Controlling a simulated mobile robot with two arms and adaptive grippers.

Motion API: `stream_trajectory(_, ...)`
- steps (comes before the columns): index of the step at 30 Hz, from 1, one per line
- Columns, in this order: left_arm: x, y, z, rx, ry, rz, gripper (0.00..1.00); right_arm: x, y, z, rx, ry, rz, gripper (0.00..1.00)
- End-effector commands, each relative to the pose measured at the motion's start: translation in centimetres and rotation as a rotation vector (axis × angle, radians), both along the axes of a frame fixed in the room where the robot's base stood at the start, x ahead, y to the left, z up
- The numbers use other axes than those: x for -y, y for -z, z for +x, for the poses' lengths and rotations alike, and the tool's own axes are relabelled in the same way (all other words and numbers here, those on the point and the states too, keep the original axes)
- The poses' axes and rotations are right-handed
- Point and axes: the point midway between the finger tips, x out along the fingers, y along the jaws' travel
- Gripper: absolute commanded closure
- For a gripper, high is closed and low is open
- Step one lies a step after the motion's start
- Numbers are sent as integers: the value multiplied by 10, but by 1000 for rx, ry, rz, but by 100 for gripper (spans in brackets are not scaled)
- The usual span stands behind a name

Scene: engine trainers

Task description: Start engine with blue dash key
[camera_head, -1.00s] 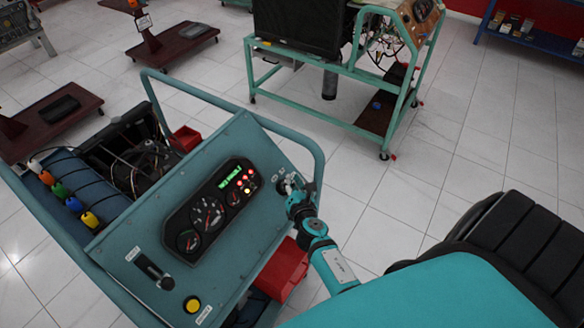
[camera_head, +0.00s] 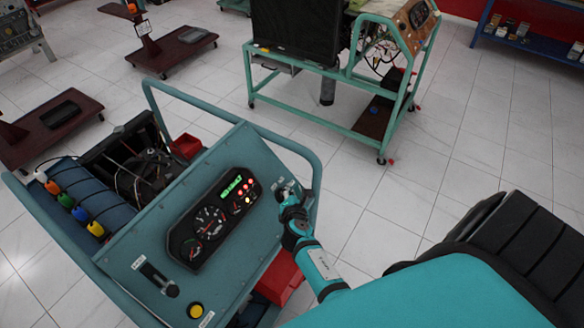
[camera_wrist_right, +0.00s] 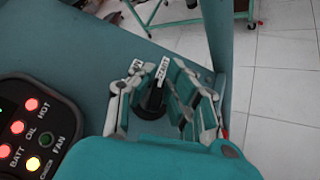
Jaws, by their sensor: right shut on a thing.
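The blue dash panel (camera_head: 245,225) tilts up on the engine trainer in front of me. Its black key (camera_wrist_right: 153,98) is at the upper right of the panel, beside small white labels. My right gripper (camera_head: 290,190) is at the key, and in the right wrist view its fingers (camera_wrist_right: 153,103) are on either side of it. It is shut on the key. In the head view the gripper hides the key. The gauge cluster (camera_head: 214,217) has a lit green display and several lit red lamps. My left gripper is out of view.
A blue tube frame (camera_head: 318,165) curves close behind my right gripper. A yellow button (camera_head: 195,309) and a black lever (camera_head: 158,279) are lower on the panel. A red bin (camera_head: 280,277) is below its right side.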

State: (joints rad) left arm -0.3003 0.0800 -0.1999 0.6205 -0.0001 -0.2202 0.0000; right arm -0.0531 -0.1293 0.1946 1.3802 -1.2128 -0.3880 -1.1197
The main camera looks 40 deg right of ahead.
Motion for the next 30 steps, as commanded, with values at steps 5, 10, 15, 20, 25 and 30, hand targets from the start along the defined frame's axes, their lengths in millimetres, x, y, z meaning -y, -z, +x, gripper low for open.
stream_trajectory(5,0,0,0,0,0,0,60,-1,-1,1,4,-2,1,76)
stream_trajectory(10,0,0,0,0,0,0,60,0,-1,1,2,-2,0,65)
stream_trajectory(15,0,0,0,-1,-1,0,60,0,-1,0,2,-1,0,65)
stream_trajectory(20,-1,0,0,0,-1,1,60,-8,-6,-12,1,-2,-1,65)
stream_trajectory(25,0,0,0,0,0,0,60,-22,-18,-35,1,-2,0,65)
stream_trajectory(30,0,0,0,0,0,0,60,-33,-28,-52,2,-3,0,65)
